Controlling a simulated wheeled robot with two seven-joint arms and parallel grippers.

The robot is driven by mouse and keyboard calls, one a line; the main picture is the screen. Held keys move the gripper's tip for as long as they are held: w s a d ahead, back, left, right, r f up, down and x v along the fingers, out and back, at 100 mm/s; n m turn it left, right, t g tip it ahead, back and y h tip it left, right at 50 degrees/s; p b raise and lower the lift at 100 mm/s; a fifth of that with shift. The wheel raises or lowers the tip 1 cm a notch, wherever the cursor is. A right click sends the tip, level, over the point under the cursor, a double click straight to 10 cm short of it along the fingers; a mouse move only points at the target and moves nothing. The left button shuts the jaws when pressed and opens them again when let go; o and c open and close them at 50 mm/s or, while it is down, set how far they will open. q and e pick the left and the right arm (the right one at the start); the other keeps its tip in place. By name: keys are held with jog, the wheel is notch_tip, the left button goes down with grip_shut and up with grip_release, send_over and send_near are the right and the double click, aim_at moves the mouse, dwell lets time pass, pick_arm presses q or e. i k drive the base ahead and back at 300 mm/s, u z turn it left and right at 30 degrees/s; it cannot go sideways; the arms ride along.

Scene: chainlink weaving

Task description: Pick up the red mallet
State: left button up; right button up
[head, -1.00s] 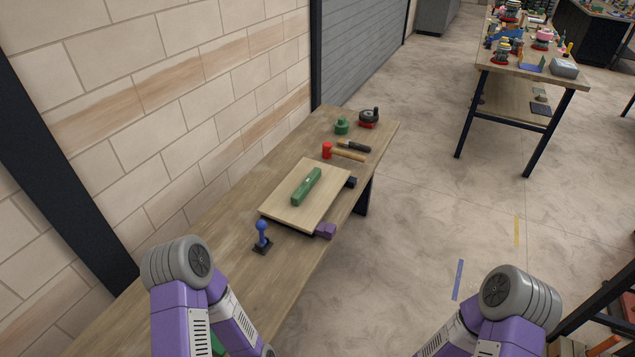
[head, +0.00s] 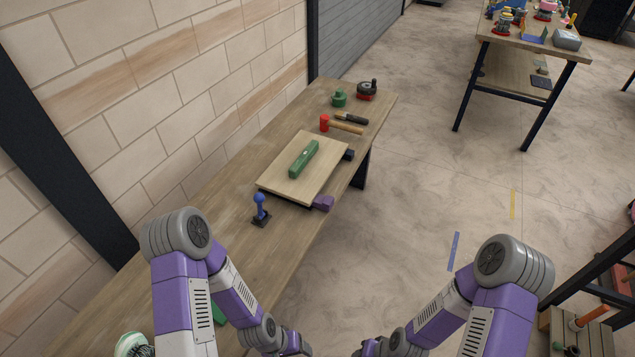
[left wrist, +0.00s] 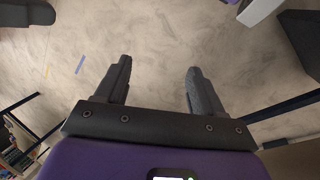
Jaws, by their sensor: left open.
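The red mallet (head: 325,124) lies on the wooden bench, with its red head to the left and its wooden handle pointing right. It lies beyond the light board, beside a dark-handled tool. My left gripper (left wrist: 157,88) shows in the left wrist view with its two dark fingers apart and nothing between them. In the head view both of my arms are low at the bottom, far from the mallet, and neither gripper's fingers can be made out there.
The bench (head: 215,245) runs along a block wall. On it are a board (head: 285,180) with a green level (head: 304,158), a blue-knobbed tool (head: 260,208), a dark-handled tool (head: 352,118), a green object (head: 339,98) and a black-and-red device (head: 367,90). Open floor lies to the right.

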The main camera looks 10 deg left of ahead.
aim_at(325, 122)
jog(key=k, duration=0.55)
jog(key=z, duration=1)
jog(key=i, duration=3.5)
jog(key=u, duration=0.95)
